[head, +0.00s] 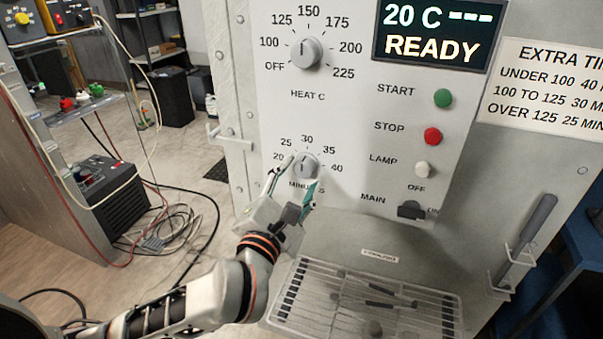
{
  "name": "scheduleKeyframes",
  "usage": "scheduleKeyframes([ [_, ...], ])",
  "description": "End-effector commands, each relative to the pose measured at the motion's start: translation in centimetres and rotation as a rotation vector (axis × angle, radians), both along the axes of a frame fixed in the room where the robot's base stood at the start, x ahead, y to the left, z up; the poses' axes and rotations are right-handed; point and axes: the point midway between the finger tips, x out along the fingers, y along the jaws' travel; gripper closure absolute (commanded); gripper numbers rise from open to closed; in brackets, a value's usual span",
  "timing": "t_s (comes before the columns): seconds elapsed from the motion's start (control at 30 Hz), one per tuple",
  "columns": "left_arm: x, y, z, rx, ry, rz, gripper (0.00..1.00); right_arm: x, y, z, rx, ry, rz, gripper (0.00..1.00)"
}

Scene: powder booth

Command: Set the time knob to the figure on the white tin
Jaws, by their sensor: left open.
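The time knob (305,163) is a round grey knob on the front panel. Figures 20, 25, 30, 35 and 40 run around it, and a partly hidden "MINU..." label sits below. Its dark mark seems to point up, near 30. My left gripper (302,178) is open, with its fingertips at the lower sides of the knob; whether they touch it I cannot tell. No white tin shows in this view. My right gripper is not in view.
Above is the HEAT C knob (306,52). The display (437,33) reads 20 C and READY. To the right are the green START (442,98), red STOP (432,136), LAMP (422,169) and MAIN (410,210) controls, plus a time sign (545,85). A wire rack (365,300) lies below.

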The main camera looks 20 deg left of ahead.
Motion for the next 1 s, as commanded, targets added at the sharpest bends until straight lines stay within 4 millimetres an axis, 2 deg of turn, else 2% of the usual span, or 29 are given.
scheduleKeyframes([
  [0.2,-3.6,0.1,-0.3,-0.001,0.004,-0.002,0.53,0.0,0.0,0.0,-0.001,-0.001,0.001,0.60],
  [0.33,-4.9,0.1,-0.2,0.000,0.001,-0.001,0.53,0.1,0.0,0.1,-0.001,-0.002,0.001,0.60],
  [0.87,-5.3,0.2,-0.2,0.000,-0.001,0.001,0.53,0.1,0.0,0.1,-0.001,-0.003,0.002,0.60],
  [1.0,-5.1,0.9,0.5,0.040,-0.057,0.031,0.53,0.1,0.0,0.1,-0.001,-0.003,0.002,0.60],
])
